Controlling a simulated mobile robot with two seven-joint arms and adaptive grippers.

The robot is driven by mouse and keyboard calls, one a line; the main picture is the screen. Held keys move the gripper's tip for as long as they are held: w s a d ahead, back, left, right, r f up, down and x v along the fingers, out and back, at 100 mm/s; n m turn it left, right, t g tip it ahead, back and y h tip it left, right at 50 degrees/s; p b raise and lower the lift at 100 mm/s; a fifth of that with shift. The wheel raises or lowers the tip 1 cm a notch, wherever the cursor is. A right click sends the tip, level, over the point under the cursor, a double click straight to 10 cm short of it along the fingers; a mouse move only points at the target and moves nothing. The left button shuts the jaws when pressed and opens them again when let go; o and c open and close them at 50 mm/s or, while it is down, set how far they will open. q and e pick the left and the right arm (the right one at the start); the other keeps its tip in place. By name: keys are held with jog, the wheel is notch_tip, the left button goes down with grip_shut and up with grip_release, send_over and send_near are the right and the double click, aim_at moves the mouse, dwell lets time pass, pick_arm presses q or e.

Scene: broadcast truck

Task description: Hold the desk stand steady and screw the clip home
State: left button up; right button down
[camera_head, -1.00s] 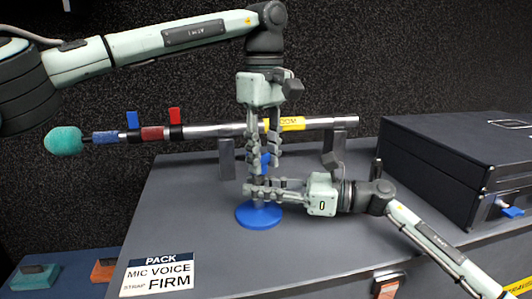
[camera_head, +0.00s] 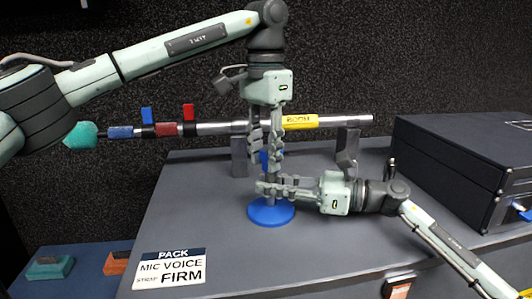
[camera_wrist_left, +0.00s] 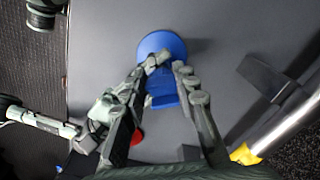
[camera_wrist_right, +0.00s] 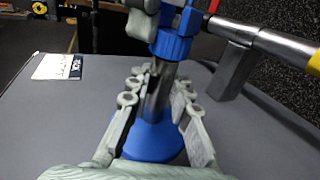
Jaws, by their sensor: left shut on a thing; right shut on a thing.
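The desk stand has a round blue base (camera_head: 271,211) on the grey case top and a thin metal post (camera_wrist_right: 155,100). My right gripper (camera_head: 263,187) comes in level from the right and is shut on the post, just above the base. The blue clip (camera_wrist_right: 172,42) sits at the top of the post, and it also shows in the left wrist view (camera_wrist_left: 162,90). My left gripper (camera_head: 265,155) points straight down above the right one and is shut on the clip. Its fingers hide much of the clip in the head view. The stand looks upright.
A boom pole (camera_head: 345,121) with a yellow label lies across brackets just behind the stand. A dark case (camera_head: 460,165) stands at the right. A "PACK MIC VOICE" card (camera_head: 171,267) lies at the front left.

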pick_arm(q)
jog(key=o, duration=1)
jog(key=shift+r, duration=2.3)
jog(key=shift+o, duration=0.2)
